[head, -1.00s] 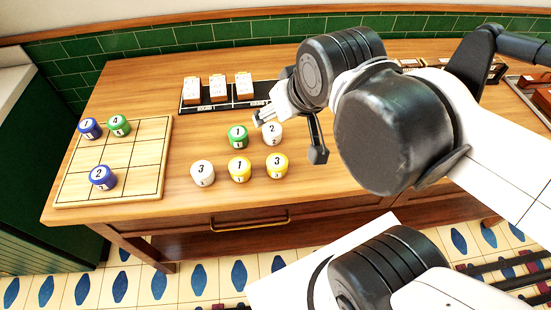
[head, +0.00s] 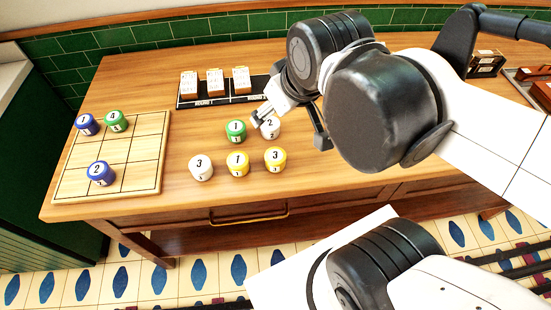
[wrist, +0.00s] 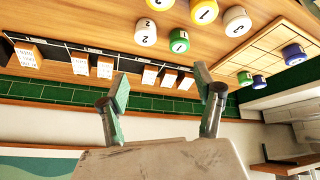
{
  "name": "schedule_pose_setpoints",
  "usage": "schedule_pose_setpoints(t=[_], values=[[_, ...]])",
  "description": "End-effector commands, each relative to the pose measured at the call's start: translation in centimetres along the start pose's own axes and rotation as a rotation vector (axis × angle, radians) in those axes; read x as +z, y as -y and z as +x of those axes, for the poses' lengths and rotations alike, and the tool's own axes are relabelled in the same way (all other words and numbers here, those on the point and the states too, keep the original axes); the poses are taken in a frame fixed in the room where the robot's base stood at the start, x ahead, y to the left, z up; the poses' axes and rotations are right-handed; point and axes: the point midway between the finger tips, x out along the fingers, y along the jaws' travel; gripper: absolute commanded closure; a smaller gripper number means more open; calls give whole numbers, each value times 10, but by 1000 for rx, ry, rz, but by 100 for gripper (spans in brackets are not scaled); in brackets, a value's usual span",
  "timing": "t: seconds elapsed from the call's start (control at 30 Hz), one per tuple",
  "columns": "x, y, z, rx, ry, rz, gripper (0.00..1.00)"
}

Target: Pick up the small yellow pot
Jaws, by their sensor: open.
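Two yellow pots stand upright on the wooden counter: one marked 1 (head: 237,164) and one marked 3 (head: 275,160) to its right. I cannot tell which is smaller. In the wrist view, yellow pot 1 (wrist: 205,10) is at the top edge. My gripper (head: 292,127) is open and empty, above the counter behind the yellow pots. One finger overlaps the white pot marked 2 in the head view. In the wrist view my gripper (wrist: 160,82) has its fingers wide apart, facing the back of the counter, with no pot between them.
A green pot (head: 236,131), white pot 2 (head: 270,129) and white pot 3 (head: 200,168) stand close around the yellow ones. A wooden grid board (head: 140,150) with blue and green pots is at the left. A black card rack (head: 215,102) is behind. Counter's front strip is clear.

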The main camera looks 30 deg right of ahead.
Motion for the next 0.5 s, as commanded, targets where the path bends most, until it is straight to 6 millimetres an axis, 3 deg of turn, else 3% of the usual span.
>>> schedule_pose_setpoints(t=[0.5], values=[[13,9,36,-288,325,-1059,35]])
